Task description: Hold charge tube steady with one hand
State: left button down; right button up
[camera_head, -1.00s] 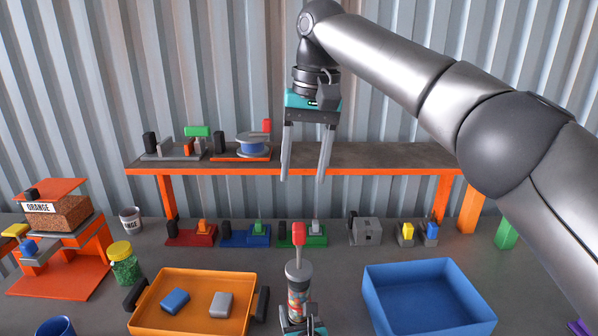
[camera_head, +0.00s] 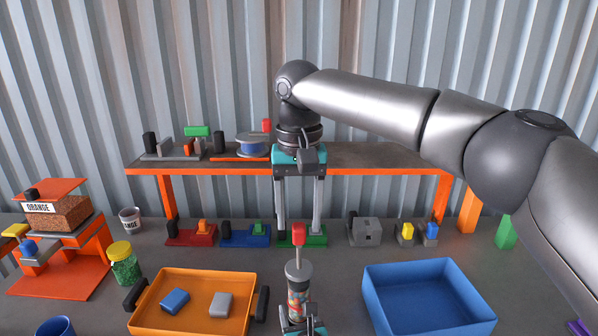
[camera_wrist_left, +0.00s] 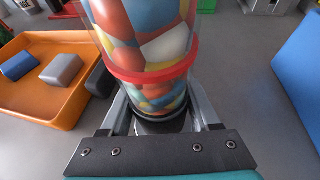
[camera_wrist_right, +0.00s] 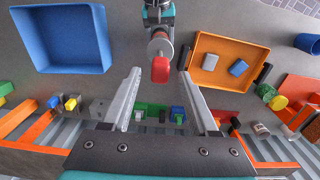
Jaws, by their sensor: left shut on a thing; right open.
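The charge tube (camera_head: 299,287) is a clear cylinder filled with coloured pellets, with a grey cap and a plunger topped by a red knob (camera_head: 298,234). It stands upright at the front middle of the bench. My left gripper (camera_wrist_left: 158,120) is shut around the tube's lower part, below a red band. My right gripper (camera_head: 298,241) is open and empty, pointing down above and behind the red knob. In the right wrist view the red knob (camera_wrist_right: 160,70) shows beyond and between the open fingers (camera_wrist_right: 160,80).
An orange tray (camera_head: 192,318) with a blue and a grey block stands left of the tube. An empty blue bin (camera_head: 428,300) stands right. Behind are coloured fixtures and an orange-edged shelf (camera_head: 390,163). A green jar (camera_head: 124,264) is at left.

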jog(key=shift+f, duration=1.3)
grip_shut()
